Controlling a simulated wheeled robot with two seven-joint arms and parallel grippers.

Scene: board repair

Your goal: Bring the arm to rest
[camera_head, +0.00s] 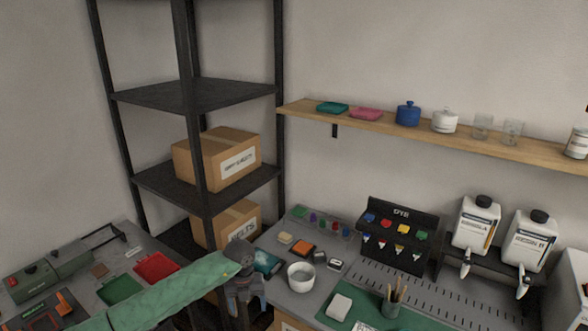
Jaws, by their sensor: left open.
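My left arm, in a green sleeve (165,293), reaches in from the lower left of the head view. My left gripper (246,300) hangs down at the sleeve's end, in front of the gap between the left bench and the right bench. It is open, and I see nothing held in it. It sits left of a white bowl (301,276) and a teal packet (267,263), apart from the bowl. My right gripper is not in view.
A dark shelf rack (195,95) with cardboard boxes (217,158) stands behind the arm. The right bench (380,288) holds a DYE rack (398,235), a brush cup (391,303) and two white jugs (476,224). Red and green trays (157,267) lie on the left bench. A wooden shelf (380,124) is above.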

